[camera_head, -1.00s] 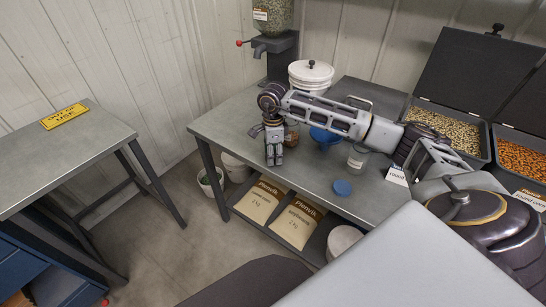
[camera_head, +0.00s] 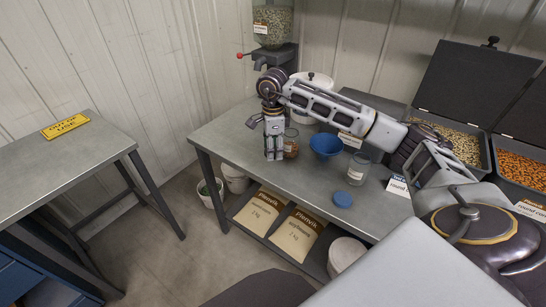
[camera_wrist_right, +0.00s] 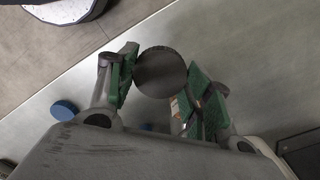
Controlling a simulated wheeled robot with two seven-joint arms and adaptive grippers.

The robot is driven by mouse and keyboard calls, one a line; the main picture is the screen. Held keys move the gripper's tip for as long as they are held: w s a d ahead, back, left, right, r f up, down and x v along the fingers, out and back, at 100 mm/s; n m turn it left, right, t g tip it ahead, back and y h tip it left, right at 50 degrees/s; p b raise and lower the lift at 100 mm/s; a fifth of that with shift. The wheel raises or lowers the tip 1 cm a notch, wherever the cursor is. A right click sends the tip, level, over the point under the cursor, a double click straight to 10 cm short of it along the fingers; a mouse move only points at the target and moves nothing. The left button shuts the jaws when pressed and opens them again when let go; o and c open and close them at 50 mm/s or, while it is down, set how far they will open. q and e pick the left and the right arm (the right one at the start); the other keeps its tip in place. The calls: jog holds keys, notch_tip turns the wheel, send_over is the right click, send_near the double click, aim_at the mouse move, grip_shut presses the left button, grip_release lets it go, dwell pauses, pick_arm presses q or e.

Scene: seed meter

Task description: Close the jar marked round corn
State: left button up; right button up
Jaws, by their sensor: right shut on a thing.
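My right gripper (camera_head: 274,152) points down over the left part of the metal table. In the right wrist view its green-padded fingers (camera_wrist_right: 160,85) are shut on a dark round disc (camera_wrist_right: 162,72), which looks like a lid. A glass jar with brown contents (camera_head: 291,145) stands just beside the gripper, partly hidden by it. A clear, labelled jar (camera_head: 358,169) stands farther right, with no lid seen on it. Its label is too small to read. A blue lid (camera_head: 342,199) lies flat near the table's front edge and shows in the wrist view (camera_wrist_right: 64,110). My left gripper is out of view.
A blue bowl or funnel (camera_head: 325,145) stands between the jars. A white bucket (camera_head: 311,87) and a seed hopper (camera_head: 273,25) are behind. A sign reading "round" (camera_head: 398,185) and open bins of pale (camera_head: 455,142) and orange (camera_head: 521,170) seed are right. The left table (camera_head: 50,165) is mostly clear.

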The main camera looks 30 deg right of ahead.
jog(key=shift+r, duration=0.85)
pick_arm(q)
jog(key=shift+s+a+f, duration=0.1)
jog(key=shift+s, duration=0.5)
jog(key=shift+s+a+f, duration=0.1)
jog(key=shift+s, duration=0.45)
pick_arm(e)
jog(key=shift+r, duration=0.25)
